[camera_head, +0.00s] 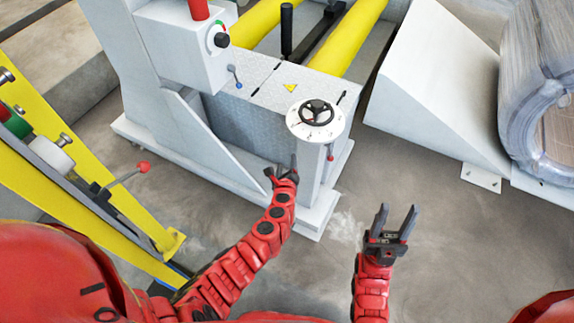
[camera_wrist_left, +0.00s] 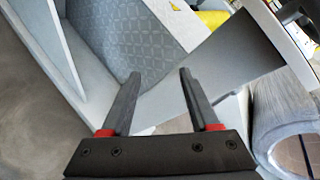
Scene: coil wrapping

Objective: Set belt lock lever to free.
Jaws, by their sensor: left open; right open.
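No lever carries a readable label, so I cannot tell which is the belt lock lever. A red-knobbed lever (camera_head: 143,167) sticks out from the yellow frame at the left. A small blue-tipped lever (camera_head: 238,85) stands on the grey machine's top, and a black upright handle (camera_head: 286,32) rises behind it. A thin red-tipped lever (camera_head: 330,157) hangs below the handwheel plate. My left gripper (camera_head: 282,166) is open and empty, in front of the white post; its spread fingers show in the left wrist view (camera_wrist_left: 160,73). My right gripper (camera_head: 394,216) is open and empty over the floor.
A black handwheel (camera_head: 316,112) sits on a round white plate atop the post. A control box (camera_head: 190,45) with a dark knob stands at the upper left. A white wedge ramp (camera_head: 435,90) and a wrapped coil (camera_head: 540,90) are at the right. Floor beside my right gripper is clear.

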